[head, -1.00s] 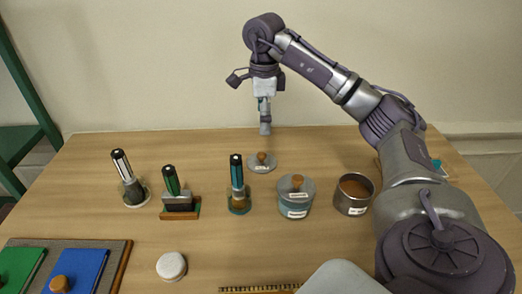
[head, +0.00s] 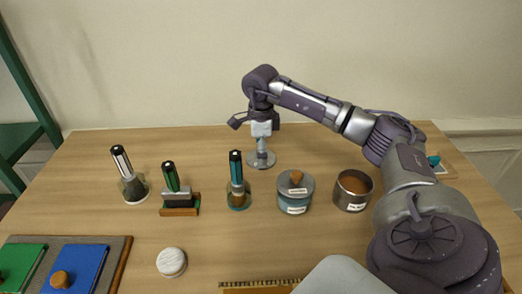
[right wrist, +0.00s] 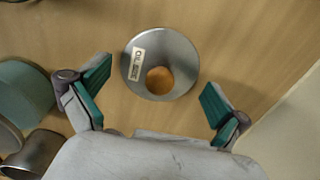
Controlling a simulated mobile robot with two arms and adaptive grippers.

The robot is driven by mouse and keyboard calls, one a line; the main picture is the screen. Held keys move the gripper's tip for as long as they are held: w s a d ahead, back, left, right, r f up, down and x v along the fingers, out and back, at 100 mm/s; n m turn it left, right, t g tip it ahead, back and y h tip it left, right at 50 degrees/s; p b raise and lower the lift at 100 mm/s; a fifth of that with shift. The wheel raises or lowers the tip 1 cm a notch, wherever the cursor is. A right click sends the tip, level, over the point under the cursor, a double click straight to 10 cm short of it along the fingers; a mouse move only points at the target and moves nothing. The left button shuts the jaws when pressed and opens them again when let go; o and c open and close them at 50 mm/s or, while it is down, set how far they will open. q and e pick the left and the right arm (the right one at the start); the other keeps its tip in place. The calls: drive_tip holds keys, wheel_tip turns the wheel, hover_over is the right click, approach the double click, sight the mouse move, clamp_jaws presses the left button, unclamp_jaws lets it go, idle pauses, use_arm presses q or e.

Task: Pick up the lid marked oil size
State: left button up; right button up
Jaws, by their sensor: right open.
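The lid (right wrist: 182,50) is a round grey metal disc with a wooden knob and a white label that seems to read "OIL SIZE". It lies flat on the table in the right wrist view. In the head view the lid (head: 270,164) is partly hidden behind my right gripper (head: 261,153). In the right wrist view my right gripper (right wrist: 155,92) is open, with its green-padded fingers on either side of the lid's knob, apart from it. My left gripper is in neither view.
A lidded jar (head: 295,192) and an open metal tin (head: 353,190) stand right of the lid, nearer the front. Holders with upright tools, including a teal one (head: 237,183), stand to the left. A white round piece (head: 171,262) lies in front. The table behind the lid is clear.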

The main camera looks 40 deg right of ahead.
clamp_jaws()
idle(0.5)
drive_tip(key=shift+r, duration=0.15)
